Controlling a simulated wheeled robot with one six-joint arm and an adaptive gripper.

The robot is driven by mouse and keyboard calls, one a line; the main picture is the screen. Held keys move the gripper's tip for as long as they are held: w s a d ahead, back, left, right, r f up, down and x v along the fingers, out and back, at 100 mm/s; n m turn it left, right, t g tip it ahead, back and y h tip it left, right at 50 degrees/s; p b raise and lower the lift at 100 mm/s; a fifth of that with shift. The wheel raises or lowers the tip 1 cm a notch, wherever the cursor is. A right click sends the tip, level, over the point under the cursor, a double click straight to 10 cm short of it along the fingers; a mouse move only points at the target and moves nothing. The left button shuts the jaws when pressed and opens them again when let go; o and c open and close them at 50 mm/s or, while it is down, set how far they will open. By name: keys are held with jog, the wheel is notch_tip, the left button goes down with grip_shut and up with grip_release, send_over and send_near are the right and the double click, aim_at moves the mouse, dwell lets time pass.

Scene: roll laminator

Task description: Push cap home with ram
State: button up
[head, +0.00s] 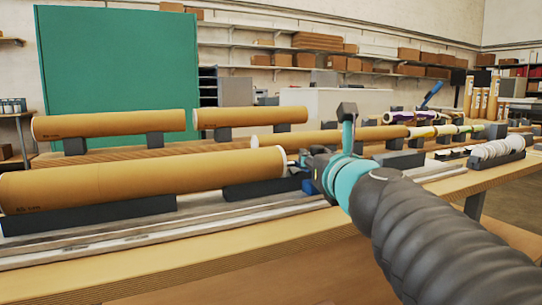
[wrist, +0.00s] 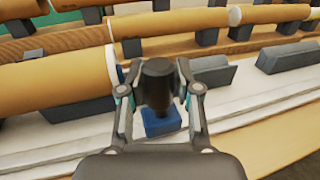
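A long brown cardboard tube (head: 130,182) lies on dark cradles at the near left. A pale rim, which may be the cap (wrist: 113,64), shows at its right end; how deep it sits cannot be told. My gripper (head: 312,168) is just right of that end. In the wrist view my gripper (wrist: 157,78) has its fingers on both sides of a dark cylinder with a blue block (wrist: 160,123) below it, seemingly the ram (wrist: 157,88). It looks gripped. The ram appears a little apart from the tube end. My fingers partly hide the tube end.
More tubes (head: 110,124) lie on cradles behind. A pale rail (head: 150,235) runs along the bench (head: 200,262) front. An empty dark cradle (wrist: 212,76) is right of my gripper. A green panel (head: 118,70) stands behind.

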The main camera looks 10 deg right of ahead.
jog(key=shift+o, duration=0.9)
jog(key=shift+s, duration=0.1)
jog(key=s, duration=1.1)
jog(key=shift+s+a, duration=0.4)
